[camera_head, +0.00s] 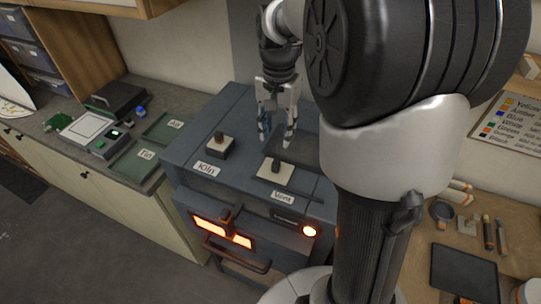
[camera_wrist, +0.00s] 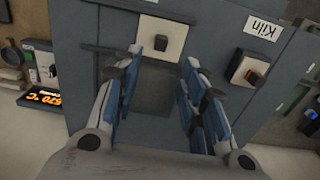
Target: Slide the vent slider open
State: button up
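The vent slider (camera_head: 276,165) is a dark knob on a pale plate (camera_head: 266,177) on top of the blue-grey kiln, behind a "Vent" label. In the wrist view the vent knob (camera_wrist: 160,43) shows on its plate at the top, beyond my fingertips. My gripper (camera_head: 278,140) points down over the kiln top, behind the vent plate in the head view. Its two fingers (camera_wrist: 163,62) are spread apart with nothing between them. The gripper appears apart from the knob; its exact height above the top is hard to tell.
A second knob (camera_head: 220,145) on a plate, labelled "Kiln", stands left of the vent. The kiln front has a glowing window (camera_head: 222,231) and handle. Green trays (camera_head: 136,161) lie on the left counter. My arm hides part of the right side.

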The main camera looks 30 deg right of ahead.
aim_at(276, 163)
notch_tip(276, 163, down, 13)
jog(key=shift+r+b, duration=0.1)
jog(key=shift+b, duration=0.4)
jog(key=shift+c, duration=0.4)
grip_shut()
